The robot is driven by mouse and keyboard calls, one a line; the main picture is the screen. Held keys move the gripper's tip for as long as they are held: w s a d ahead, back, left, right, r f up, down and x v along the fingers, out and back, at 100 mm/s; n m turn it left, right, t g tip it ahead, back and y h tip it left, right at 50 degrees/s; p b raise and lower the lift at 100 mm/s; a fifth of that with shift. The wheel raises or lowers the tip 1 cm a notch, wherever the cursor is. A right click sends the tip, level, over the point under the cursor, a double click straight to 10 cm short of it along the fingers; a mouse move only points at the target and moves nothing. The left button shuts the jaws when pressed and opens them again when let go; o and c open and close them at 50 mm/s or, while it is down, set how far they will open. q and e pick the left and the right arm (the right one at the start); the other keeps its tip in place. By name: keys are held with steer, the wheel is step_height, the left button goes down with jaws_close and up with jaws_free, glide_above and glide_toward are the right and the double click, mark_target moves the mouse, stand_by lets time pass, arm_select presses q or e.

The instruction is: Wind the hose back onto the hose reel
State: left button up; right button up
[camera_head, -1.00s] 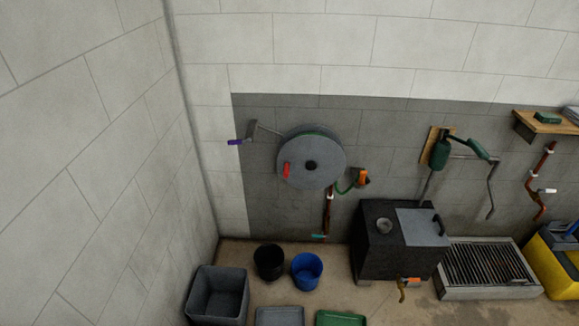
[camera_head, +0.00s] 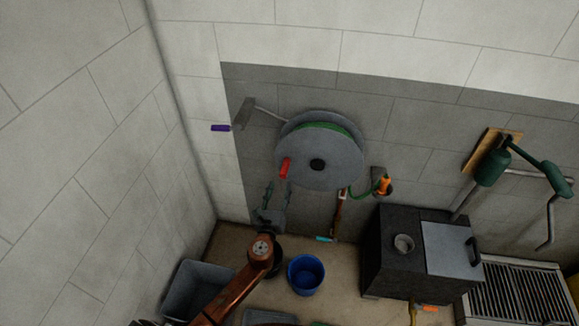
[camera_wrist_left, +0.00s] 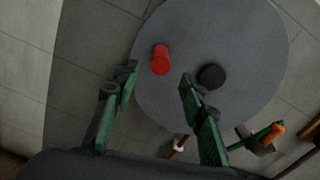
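The hose reel (camera_head: 335,166) is a grey disc drum on the dark wall panel, with green hose (camera_head: 330,127) showing between its discs. A red crank handle (camera_head: 285,168) sticks out from its left side. The hose end with an orange nozzle (camera_head: 384,186) hangs at a bracket right of the reel. My left gripper (camera_head: 276,190) is below and left of the red handle, pointing up. In the left wrist view its two green fingers (camera_wrist_left: 158,88) are spread apart and empty, with the red handle (camera_wrist_left: 161,60) beyond them, between their lines. My right gripper is not in view.
A lever with a purple grip (camera_head: 221,128) sticks out left of the reel. A copper pipe (camera_head: 338,213) with a teal valve handle runs below. A blue bucket (camera_head: 306,274), a grey bin (camera_head: 186,290) and a dark box unit (camera_head: 395,262) stand on the floor.

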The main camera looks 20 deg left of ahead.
mark_target(282, 179)
arm_select(q)
steer(key=b+x, duration=0.1)
steer(key=x, duration=0.6)
steer(key=shift+w+r, duration=0.1)
steer(key=shift+w, duration=0.2)
jaws_close()
stand_by(0.4)
